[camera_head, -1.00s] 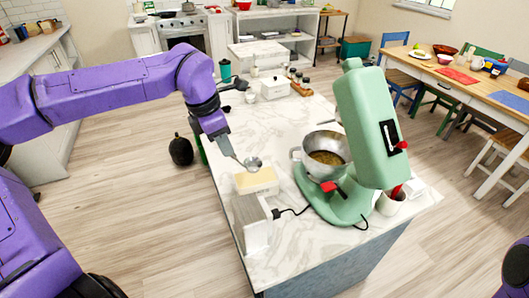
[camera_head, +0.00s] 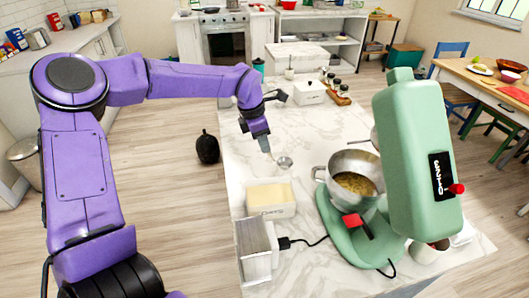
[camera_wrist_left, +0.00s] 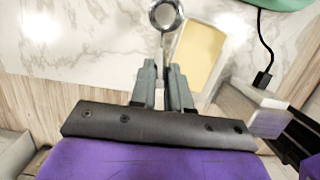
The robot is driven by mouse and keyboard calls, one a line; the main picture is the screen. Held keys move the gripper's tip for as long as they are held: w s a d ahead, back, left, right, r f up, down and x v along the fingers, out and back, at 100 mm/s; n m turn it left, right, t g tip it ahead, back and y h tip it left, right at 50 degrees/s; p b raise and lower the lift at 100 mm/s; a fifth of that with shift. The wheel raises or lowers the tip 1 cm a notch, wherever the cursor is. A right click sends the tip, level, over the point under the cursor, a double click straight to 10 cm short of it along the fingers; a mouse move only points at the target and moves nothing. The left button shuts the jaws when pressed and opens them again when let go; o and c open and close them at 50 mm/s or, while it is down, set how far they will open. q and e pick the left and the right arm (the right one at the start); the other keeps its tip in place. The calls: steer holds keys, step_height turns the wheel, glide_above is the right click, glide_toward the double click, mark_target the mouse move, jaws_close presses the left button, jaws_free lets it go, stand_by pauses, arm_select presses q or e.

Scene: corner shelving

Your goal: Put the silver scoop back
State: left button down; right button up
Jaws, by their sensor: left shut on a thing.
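The silver scoop (camera_head: 285,162) is in my left gripper (camera_head: 265,148), over the marble island top beyond a white box with pale yellow contents. In the left wrist view, my left gripper (camera_wrist_left: 166,78) is shut on the scoop's handle. The scoop's round bowl (camera_wrist_left: 165,14) points away from the fingers, at the top edge of that view. The bowl's inside is small in both views, so I cannot tell whether it holds anything. My right gripper is not in view.
The white box (camera_head: 272,211) stands near the island's left edge, beside a grey-white block (camera_head: 256,262) with a black plug. A green stand mixer (camera_head: 415,150) with a metal bowl (camera_head: 323,172) stands to the right. A lidded white pot (camera_head: 310,93) and jars stand at the back.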

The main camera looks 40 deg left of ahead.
arm_select(q)
steer(key=w+a+f+p, duration=0.2)
steer(key=w+f, duration=0.1)
steer(key=f, duration=0.5)
steer(key=shift+a+f, duration=0.2)
steer(key=shift+a, duration=0.05)
steer(key=c, duration=1.1)
jaws_free()
steer(key=shift+r+p, duration=0.1)
steer(key=shift+p, duration=0.2)
steer(key=b+v, duration=0.1)
steer(key=v, duration=1.1)
steer(key=shift+b, duration=0.35)
